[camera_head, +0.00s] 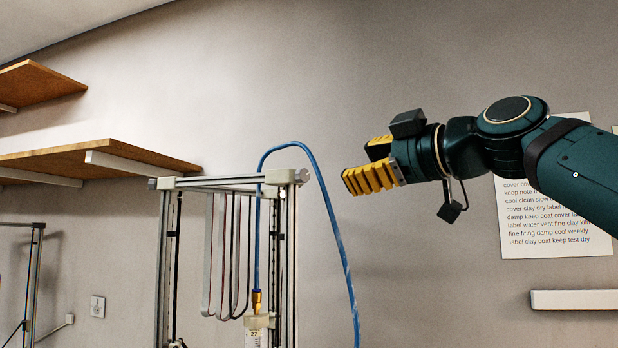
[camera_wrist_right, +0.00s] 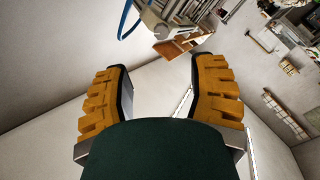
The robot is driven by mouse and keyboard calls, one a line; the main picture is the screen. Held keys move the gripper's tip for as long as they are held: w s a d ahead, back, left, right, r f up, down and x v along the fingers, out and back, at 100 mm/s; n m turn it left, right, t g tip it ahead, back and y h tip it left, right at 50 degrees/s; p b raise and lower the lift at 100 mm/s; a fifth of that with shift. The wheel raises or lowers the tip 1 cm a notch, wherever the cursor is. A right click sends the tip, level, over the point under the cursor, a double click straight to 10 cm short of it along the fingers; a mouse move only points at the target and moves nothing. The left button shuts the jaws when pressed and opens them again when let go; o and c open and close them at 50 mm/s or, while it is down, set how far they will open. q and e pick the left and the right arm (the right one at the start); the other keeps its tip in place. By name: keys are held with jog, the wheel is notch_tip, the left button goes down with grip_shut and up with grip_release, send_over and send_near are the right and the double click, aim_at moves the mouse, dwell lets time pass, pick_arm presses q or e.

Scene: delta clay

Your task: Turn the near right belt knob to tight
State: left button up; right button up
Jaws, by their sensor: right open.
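A tall frame with pale metal posts stands left of centre in the head view, with a pale corner block (camera_head: 279,177) at its top right. A small grey knob (camera_head: 303,175) sticks out from the right side of this block. I cannot read its setting. Another small knob (camera_head: 153,183) is at the top left corner. My right gripper (camera_head: 358,166), with yellow ribbed fingers, is open and empty, to the right of the right knob and apart from it. In the right wrist view both fingers are spread, and part of the frame (camera_wrist_right: 172,14) shows beyond them. My left gripper is not in view.
A blue hose (camera_head: 325,200) arches over the frame's top right corner, between the block and my right gripper. Wooden shelves (camera_head: 110,152) are on the left wall. A printed sheet (camera_head: 555,230) and a white ledge (camera_head: 575,299) are on the right.

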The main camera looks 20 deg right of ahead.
aim_at(305, 175)
jog(key=p+x, duration=0.2)
jog(key=x, duration=0.1)
jog(key=p+x, duration=0.3)
jog(key=x, duration=0.1)
jog(key=p+x, duration=0.3)
jog(key=x, duration=0.1)
jog(key=shift+a+r, duration=0.25)
jog(key=shift+p+x, duration=0.65)
jog(key=shift+x, duration=0.3)
jog(key=shift+f, duration=0.2)
grip_shut()
